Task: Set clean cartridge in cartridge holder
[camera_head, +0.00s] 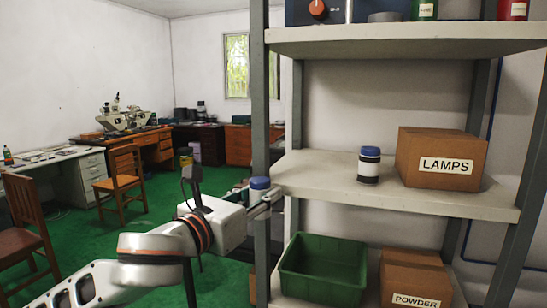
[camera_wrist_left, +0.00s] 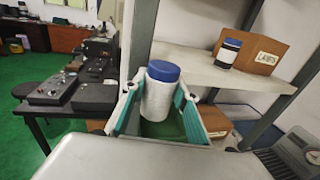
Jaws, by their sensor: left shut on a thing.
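My left gripper (camera_head: 266,199) is shut on a white cartridge with a blue lid (camera_head: 259,188), beside the shelf's front left post. In the left wrist view the white cartridge (camera_wrist_left: 158,98) is upright between the two teal-padded fingers of my left gripper (camera_wrist_left: 156,110), and no dark band shows on it. I cannot pick out a cartridge holder for certain. My right gripper is out of view.
The middle shelf board (camera_head: 325,177) has free room left of the black cartridge. A LAMPS box (camera_head: 440,158) stands to its right. Below are an empty-looking green bin (camera_head: 323,270) and a POWDER box (camera_head: 415,280). The grey shelf post (camera_head: 260,120) is close to my left gripper.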

